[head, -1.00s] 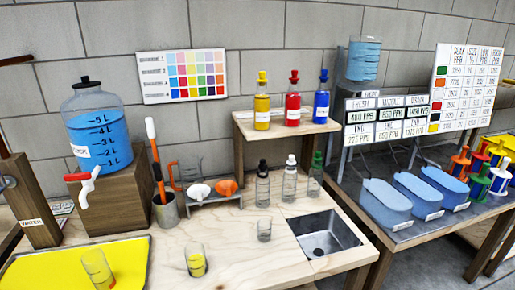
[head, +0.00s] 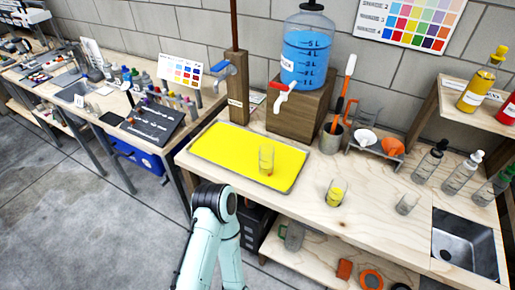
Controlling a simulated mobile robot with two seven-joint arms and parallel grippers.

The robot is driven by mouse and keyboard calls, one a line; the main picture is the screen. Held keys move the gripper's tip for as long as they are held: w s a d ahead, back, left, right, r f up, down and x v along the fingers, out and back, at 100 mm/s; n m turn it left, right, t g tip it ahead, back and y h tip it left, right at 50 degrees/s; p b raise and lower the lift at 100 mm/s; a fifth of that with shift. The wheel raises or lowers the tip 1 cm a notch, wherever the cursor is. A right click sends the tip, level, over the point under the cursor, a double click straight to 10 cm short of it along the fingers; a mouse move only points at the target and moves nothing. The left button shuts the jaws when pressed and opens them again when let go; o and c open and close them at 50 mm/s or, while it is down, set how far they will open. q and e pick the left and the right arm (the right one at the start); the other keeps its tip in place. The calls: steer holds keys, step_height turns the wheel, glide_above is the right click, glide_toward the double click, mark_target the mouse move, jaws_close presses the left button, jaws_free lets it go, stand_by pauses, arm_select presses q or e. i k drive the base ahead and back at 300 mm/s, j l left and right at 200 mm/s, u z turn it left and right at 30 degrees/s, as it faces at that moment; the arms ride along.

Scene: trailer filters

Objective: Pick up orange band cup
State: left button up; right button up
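A clear cup (head: 266,158) stands upright on the yellow tray (head: 225,150), with a small orange-red patch near its base; this may be the orange band. A second clear cup (head: 334,194) with yellow in its lower part stands on the wooden bench right of the tray. A plain clear cup (head: 406,204) stands further right, near the sink. A pale green link of my own arm rises at the bottom centre, in front of the bench. Neither gripper shows.
The wooden bench (head: 310,215) has bare room between the cups. A blue-filled dispenser (head: 306,50) with a white tap stands on a wooden block behind the tray. A post (head: 237,90), a tool pot (head: 331,138), bottles (head: 430,160) and a sink (head: 465,245) surround this area.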

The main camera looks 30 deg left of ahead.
mark_target(266, 150)
steer(key=u, duration=1.1)
